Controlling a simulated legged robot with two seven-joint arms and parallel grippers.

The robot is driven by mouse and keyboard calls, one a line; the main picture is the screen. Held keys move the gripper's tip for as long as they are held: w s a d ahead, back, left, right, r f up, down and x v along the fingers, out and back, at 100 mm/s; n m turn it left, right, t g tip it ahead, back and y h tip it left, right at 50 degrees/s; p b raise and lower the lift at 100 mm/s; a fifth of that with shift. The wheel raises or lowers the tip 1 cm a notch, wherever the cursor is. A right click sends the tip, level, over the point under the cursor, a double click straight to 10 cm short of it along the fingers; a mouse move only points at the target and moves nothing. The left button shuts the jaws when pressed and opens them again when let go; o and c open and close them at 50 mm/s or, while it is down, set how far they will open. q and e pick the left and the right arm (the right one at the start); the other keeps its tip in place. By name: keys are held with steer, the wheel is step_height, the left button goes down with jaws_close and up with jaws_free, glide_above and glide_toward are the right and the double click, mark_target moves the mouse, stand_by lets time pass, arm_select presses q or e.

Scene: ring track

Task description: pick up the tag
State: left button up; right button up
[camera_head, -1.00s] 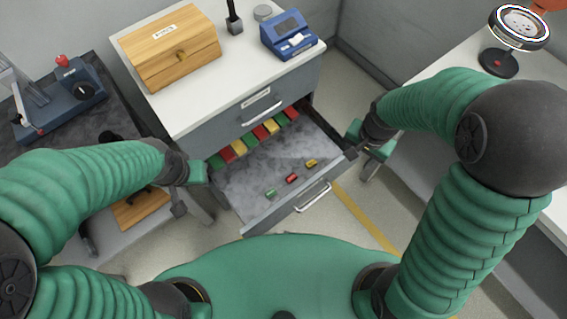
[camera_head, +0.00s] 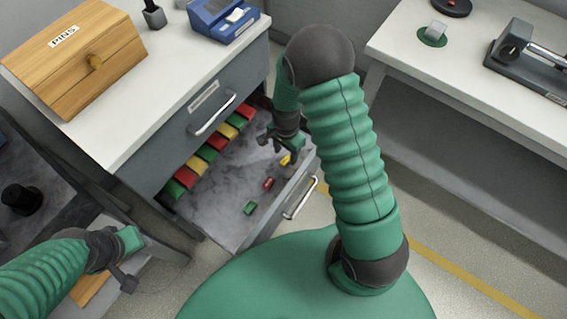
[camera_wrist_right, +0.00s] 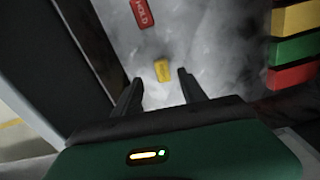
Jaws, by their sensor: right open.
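Three small tags lie in the open drawer: a yellow tag (camera_head: 285,160), a red tag (camera_head: 268,184) and a green tag (camera_head: 249,208). My right gripper (camera_head: 279,150) is open and low over the drawer, close to the yellow tag. In the right wrist view the yellow tag (camera_wrist_right: 162,70) shows between the two fingertips (camera_wrist_right: 159,82), with bare drawer floor around it. The red tag (camera_wrist_right: 142,13), lettered HOLD, lies farther off. My left gripper (camera_head: 128,262) is outside the drawer, left of the cabinet; its jaws are unclear.
The drawer (camera_head: 225,220) has a row of coloured blocks (camera_head: 208,152) along its back and a handle (camera_head: 300,198) in front. A wooden box (camera_head: 75,60) and a blue device (camera_head: 222,15) stand on the cabinet. A white bench (camera_head: 470,70) stands at right.

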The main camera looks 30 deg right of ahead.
mark_target(286, 159)
steer(key=f, duration=0.1)
steer(key=f+b, duration=0.1)
steer(key=f, duration=0.1)
steer(key=f+b, duration=0.1)
steer(key=f, duration=0.1)
steer(key=shift+w+d, duration=0.2)
steer(key=shift+d, duration=0.1)
steer(key=shift+w+f, duration=0.1)
steer(key=shift+f, duration=0.2)
steer(key=shift+a+r, duration=0.1)
steer(key=shift+r, duration=0.1)
steer(key=shift+c, duration=1)
arm_select(q)
steer(key=shift+d+f, duration=0.2)
steer(key=shift+f, duration=0.4)
steer(key=shift+d+f, duration=0.2)
steer(key=shift+f, duration=0.35)
arm_select(e)
jaws_close()
